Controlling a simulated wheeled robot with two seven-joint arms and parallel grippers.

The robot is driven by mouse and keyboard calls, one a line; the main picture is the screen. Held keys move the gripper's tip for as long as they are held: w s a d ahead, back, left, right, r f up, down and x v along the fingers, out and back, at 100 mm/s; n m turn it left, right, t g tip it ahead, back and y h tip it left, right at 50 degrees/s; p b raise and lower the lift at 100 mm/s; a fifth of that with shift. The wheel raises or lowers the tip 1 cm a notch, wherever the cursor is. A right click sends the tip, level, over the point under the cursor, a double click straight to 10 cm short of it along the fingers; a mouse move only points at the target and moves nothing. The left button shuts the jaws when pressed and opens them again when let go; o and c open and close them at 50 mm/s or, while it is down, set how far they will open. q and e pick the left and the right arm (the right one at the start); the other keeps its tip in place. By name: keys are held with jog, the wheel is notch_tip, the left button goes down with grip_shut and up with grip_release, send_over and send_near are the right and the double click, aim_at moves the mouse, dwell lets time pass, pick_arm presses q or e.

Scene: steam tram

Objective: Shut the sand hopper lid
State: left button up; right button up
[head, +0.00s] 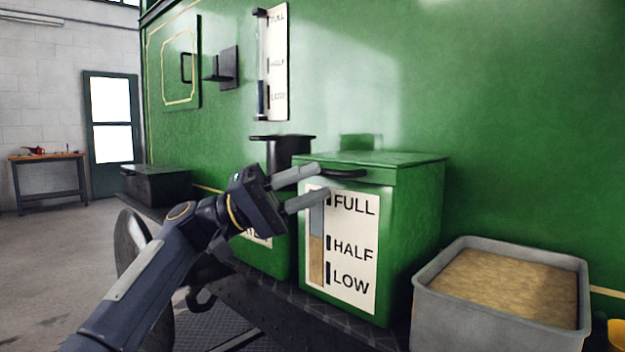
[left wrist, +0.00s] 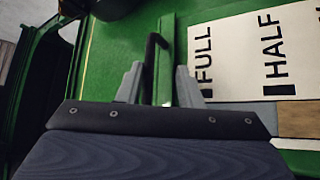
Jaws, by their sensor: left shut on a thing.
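The green sand hopper (head: 410,225) stands against the green tram side, with a white FULL/HALF/LOW gauge plate (head: 352,245) on its front. Its green lid (head: 405,160) lies flat, or very nearly flat, across the top; I see no clear gap under it. A dark lid handle (head: 345,173) sticks out at the front edge. My left gripper (head: 323,181) is at the handle, shut on it. In the left wrist view the handle (left wrist: 151,62) runs between the two grey fingers. My right gripper is out of view.
A grey bin of sand (head: 500,318) stands close to the right of the hopper. Another green box (head: 262,257) with a black top (head: 283,140) stands just left. A dark chest (head: 156,186) and workbench (head: 47,160) are farther left. Open floor lies at left.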

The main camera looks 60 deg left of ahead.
pick_arm(q)
jog(key=p+v, duration=0.1)
jog(key=v, duration=0.6)
jog(key=shift+p, duration=0.3)
jog(key=shift+a, duration=0.15)
jog(key=w+d+f+g+y, duration=0.2)
jog(key=w+d+f+g, duration=0.15)
jog(key=d+f, duration=0.65)
jog(key=w+d+f+g+y, duration=0.35)
jog(key=d+f, duration=0.45)
jog(key=d, duration=0.4)
jog(key=s+d+f+m+g+y, duration=0.2)
jog(key=d+f, duration=0.2)
jog(key=f, duration=0.6)
jog(key=s+d+f+m+g+y, duration=0.1)
jog(key=s+d+f+g+y, duration=0.2)
jog(key=f, duration=0.7)
notch_tip(320, 180, up, 36)
jog(key=d+p, duration=0.1)
jog(key=p, duration=3.5)
jog(key=shift+w, duration=0.4)
